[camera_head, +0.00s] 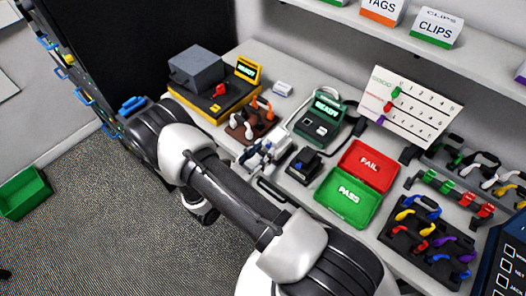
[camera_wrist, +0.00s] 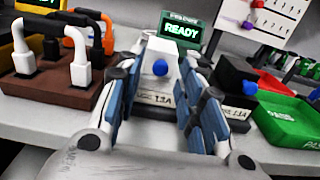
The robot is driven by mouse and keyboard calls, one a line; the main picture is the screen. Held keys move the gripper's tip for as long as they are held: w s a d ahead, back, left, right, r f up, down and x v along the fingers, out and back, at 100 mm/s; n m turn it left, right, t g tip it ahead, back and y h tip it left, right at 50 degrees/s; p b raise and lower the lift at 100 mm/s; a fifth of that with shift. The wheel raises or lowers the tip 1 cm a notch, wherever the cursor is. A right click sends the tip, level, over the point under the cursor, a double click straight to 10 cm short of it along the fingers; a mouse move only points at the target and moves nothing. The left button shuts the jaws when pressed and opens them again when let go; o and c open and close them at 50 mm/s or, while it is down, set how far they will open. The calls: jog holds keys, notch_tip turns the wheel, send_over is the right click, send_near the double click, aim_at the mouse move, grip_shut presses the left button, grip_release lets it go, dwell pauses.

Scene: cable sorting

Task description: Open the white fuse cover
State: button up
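The white fuse cover (camera_wrist: 158,53) has a blue knob on its front and stands over a base labelled 1.1A or similar in the wrist view. It looks closed. My gripper (camera_wrist: 160,75) has its fingers apart, one on each side of the cover and knob. I cannot tell whether either finger touches the cover. In the head view my gripper (camera_head: 262,155) is at the bench's front edge and hides most of the cover. A black fuse box with a blue knob (camera_wrist: 243,87) stands just to the right; it also shows in the head view (camera_head: 303,163).
A brown block with plugs (camera_wrist: 45,88) stands close on the left. A green READY tester (camera_head: 322,118) is behind. The red FAIL tray (camera_head: 390,158) and green PASS tray (camera_head: 329,207) lie to the right.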

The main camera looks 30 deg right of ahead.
jog(key=shift+w+d, duration=0.15)
jog(key=shift+d, duration=0.2)
jog(key=shift+c, duration=0.2)
grip_shut()
dwell(0.5)
